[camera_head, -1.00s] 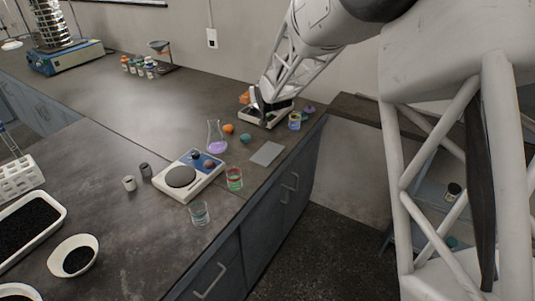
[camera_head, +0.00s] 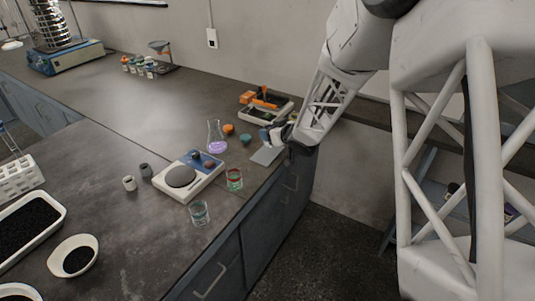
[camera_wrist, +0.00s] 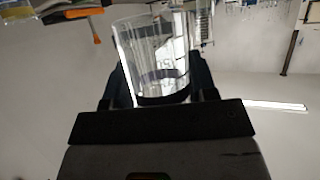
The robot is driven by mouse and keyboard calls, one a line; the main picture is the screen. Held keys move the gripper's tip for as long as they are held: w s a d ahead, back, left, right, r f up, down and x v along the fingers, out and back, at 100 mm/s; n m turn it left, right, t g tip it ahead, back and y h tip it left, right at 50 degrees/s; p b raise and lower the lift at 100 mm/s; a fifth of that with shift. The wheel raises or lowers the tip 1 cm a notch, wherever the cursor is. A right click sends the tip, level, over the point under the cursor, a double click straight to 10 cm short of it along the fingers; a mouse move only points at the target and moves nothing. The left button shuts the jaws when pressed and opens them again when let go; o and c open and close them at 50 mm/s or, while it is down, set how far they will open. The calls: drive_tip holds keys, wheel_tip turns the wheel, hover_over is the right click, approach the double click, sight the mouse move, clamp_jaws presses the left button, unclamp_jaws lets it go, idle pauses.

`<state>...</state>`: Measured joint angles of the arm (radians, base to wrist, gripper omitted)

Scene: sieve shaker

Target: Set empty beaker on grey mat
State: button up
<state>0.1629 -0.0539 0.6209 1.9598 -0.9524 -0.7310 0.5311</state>
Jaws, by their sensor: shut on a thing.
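A clear glass beaker (camera_wrist: 150,62) with dark printed marks shows between my fingers in the wrist view, and I see no contents in it. My gripper (camera_wrist: 162,88) is shut on it. In the head view my gripper (camera_head: 282,137) is at the back right of the bench, just above and behind the grey mat (camera_head: 264,156). The held beaker is small and hard to make out there. The mat is a flat grey square near the bench's right edge, partly hidden by my gripper, with nothing clearly standing on it.
A teal ball (camera_head: 246,139), an orange ball (camera_head: 229,129) and a flask (camera_head: 216,138) of purple liquid stand left of the mat. A white tray (camera_head: 268,117) lies behind.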

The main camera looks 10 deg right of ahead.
drive_tip(key=s+a+f+n+g+y, duration=0.1)
drive_tip(key=s+f, duration=0.4)
drive_tip(key=s, duration=0.5)
drive_tip(key=n+g+y, duration=0.1)
drive_tip(key=n+y, duration=0.1)
drive_tip(key=shift+a+f+n+g, duration=0.25)
drive_tip(key=shift+f+n+g, duration=0.05)
drive_tip(key=shift+f, duration=0.1)
drive_tip(key=shift+w, duration=0.1)
hover_over(264, 157)
drive_tip(key=shift+w+f, duration=0.1)
drive_tip(key=shift+f, duration=0.6)
drive_tip(key=shift+f, duration=1.8)
drive_tip(key=shift+f, duration=0.15)
drive_tip(key=o, duration=1)
drive_tip(key=shift+c, duration=0.2)
